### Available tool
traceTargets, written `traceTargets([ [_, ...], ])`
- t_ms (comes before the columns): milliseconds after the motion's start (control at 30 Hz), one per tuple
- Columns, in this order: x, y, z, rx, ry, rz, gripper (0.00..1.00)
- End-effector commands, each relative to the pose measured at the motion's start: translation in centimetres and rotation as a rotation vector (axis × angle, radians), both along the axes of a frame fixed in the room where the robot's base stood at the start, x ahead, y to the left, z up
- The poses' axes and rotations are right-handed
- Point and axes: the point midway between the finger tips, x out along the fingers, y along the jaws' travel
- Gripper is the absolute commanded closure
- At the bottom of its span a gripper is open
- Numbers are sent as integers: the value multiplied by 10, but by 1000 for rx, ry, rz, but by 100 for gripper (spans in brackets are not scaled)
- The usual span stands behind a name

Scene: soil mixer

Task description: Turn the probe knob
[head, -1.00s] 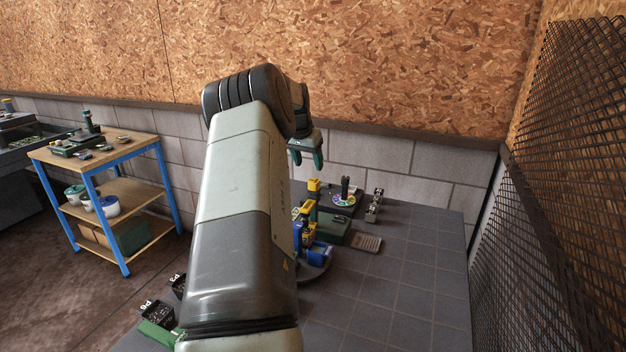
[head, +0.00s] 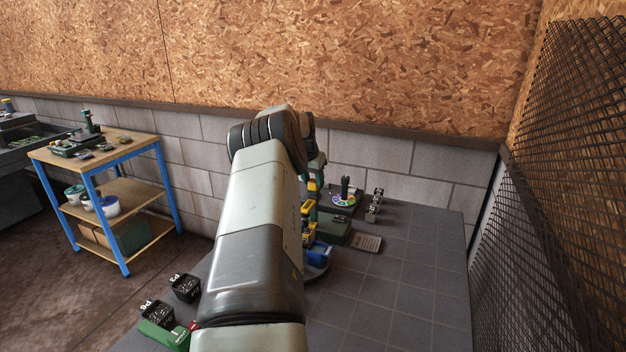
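The probe knob cannot be picked out for certain. At the back of the grey table stands a small device with a multicoloured dial (head: 343,198) and an upright black post (head: 345,186). My gripper (head: 317,168) is low over the back of the table, left of this device and close to a yellow-topped part (head: 313,186). My arm hides part of the gripper, so its opening and any contact cannot be seen. A green box (head: 334,229) and a blue bin (head: 320,254) stand in front of the device, partly behind my arm.
The grey table (head: 410,290) is clear at right, beside a mesh screen (head: 570,180).

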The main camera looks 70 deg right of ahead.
Motion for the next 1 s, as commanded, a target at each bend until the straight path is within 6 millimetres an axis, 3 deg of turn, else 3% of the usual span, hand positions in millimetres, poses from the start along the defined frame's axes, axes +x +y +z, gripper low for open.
traceTargets([
  [33,0,0,0,0,0,0,67],
  [200,0,0,0,0,0,0,93],
  [700,-1,0,0,0,1,80,94],
  [733,-1,0,0,0,1,80,61],
  [867,-1,0,0,0,1,80,41],
  [1000,-1,0,0,0,0,79,38],
])
